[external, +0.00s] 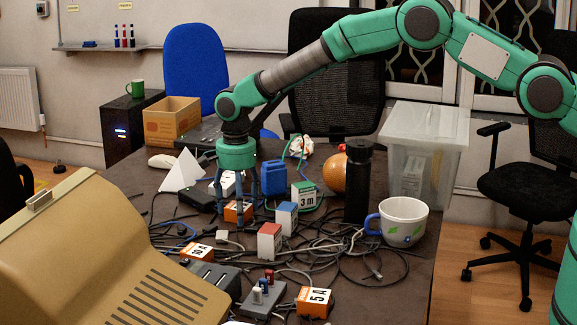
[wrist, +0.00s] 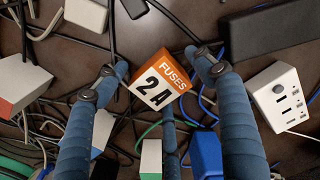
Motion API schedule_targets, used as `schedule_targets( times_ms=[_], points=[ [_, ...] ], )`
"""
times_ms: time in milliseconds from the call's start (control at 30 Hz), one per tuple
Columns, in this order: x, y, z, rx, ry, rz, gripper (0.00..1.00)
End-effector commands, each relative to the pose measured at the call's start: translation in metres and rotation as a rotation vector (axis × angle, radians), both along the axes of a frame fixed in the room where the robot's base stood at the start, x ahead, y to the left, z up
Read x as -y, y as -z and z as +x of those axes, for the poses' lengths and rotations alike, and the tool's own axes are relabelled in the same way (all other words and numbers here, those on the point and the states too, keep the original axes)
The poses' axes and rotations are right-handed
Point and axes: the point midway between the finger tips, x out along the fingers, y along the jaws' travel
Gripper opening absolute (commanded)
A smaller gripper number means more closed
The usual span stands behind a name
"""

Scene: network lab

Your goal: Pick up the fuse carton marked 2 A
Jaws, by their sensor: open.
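The fuse carton marked 2 A (wrist: 160,79) is orange and white and sits among cables, its label facing up in the wrist view. In the external view the same carton (external: 238,212) is partly hidden by my fingers. My gripper (external: 237,208) points down over the table with its blue fingers around the carton. In the wrist view my gripper (wrist: 158,75) is open, one finger on each side of the carton, with visible gaps. Other orange cartons stand nearby, one marked 5 A (external: 314,302) and another (external: 197,254) with a label hard to read.
Tangled cables cover the table (external: 400,283). Close by are a blue canister (external: 273,179), a box marked 3 m (external: 304,195), a red-topped box (external: 270,242) and a white socket block (wrist: 280,97). A black bottle (external: 358,183) and a mug (external: 403,221) stand to the right.

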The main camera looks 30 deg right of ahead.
Motion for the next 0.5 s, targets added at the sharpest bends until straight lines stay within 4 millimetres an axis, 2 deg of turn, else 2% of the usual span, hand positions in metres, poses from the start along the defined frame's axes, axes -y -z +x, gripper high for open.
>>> schedule_targets(
  times_ms=[467,500],
  points=[
    [0.0002,0.0000,-0.0002,-0.001,0.000,-0.001,0.69],
    [0.0002,-0.0001,-0.0002,-0.001,0.000,-0.001,0.61]
  ],
)
